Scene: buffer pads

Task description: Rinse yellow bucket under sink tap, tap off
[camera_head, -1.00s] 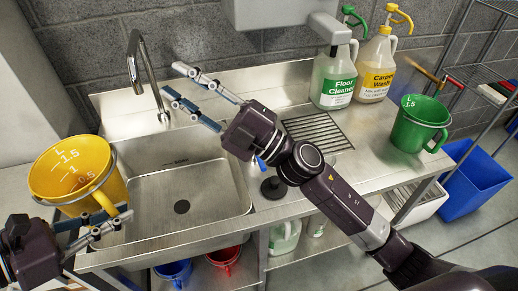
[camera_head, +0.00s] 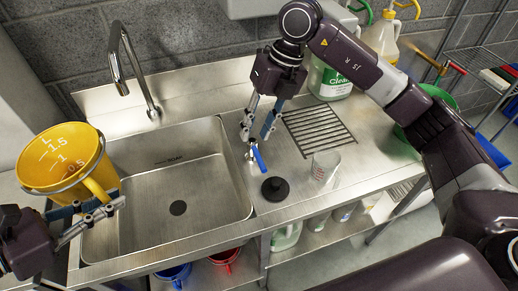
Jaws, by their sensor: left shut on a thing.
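The yellow bucket (camera_head: 50,172), with white litre marks inside, is at the left edge of the sink basin (camera_head: 178,185). My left gripper (camera_head: 95,212) is shut on the bucket's handle. The sink tap (camera_head: 120,65) arches up behind the basin, and no water shows from its spout. A small blue lever (camera_head: 258,158) stands on the counter right of the basin. My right gripper (camera_head: 258,130) is open and points down just above the lever, with its fingers apart. Whether it touches the lever is unclear.
A black stopper (camera_head: 275,189), a clear measuring cup (camera_head: 325,166) and a drain grate (camera_head: 318,132) are on the counter at right. A green-label cleaner jug (camera_head: 325,85) and a green bucket (camera_head: 440,95) are partly hidden by my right arm. The basin is empty.

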